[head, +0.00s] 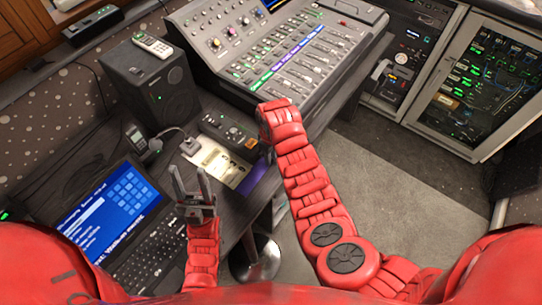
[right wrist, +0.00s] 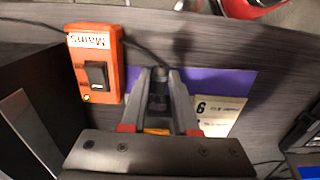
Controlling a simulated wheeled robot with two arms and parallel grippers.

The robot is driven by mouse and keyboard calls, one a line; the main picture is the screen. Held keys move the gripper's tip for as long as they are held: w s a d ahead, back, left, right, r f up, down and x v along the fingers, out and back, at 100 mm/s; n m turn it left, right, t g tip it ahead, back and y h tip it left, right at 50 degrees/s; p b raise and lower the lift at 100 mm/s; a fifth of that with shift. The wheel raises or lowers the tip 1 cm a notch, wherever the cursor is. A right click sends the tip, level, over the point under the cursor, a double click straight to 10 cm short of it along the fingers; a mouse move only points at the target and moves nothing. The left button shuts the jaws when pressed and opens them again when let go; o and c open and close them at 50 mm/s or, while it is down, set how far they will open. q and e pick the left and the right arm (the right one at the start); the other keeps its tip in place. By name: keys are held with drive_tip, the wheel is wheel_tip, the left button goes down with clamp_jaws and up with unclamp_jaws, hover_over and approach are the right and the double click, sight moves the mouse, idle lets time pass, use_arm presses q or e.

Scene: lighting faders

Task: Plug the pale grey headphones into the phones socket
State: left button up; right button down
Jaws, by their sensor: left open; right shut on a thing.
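My right gripper (right wrist: 158,76) is shut on a dark plug-like piece (right wrist: 158,92) in the right wrist view. A dark cable (right wrist: 143,49) runs up and left from near it. In the head view the right gripper is hidden behind my red wrist at the mixing desk's near edge. My left gripper (head: 188,182) is open and empty, above the desk between the laptop and the cards. I cannot make out the pale grey headphones or the phones socket. A small black box with knobs (head: 228,131) sits left of my right wrist; its sockets cannot be read.
An orange Mains box (right wrist: 97,64) with a black switch lies beside the held piece. Purple (right wrist: 215,80) and cream cards (right wrist: 218,114) lie beneath. The mixing desk (head: 240,75), speaker (head: 150,85) and laptop (head: 112,222) crowd the table. Open floor (head: 390,190) lies right.

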drive_tip(key=shift+w+a+b, duration=0.3)
drive_tip(key=shift+a+b, duration=0.2)
drive_tip(key=shift+b, duration=1)
idle(2.2)
drive_tip(key=shift+a, duration=0.1)
idle(0.4)
drive_tip(key=c, duration=1.1)
unclamp_jaws()
drive_tip(key=shift+r, duration=0.1)
drive_tip(key=o, duration=0.5)
drive_tip(key=shift+w, duration=0.15)
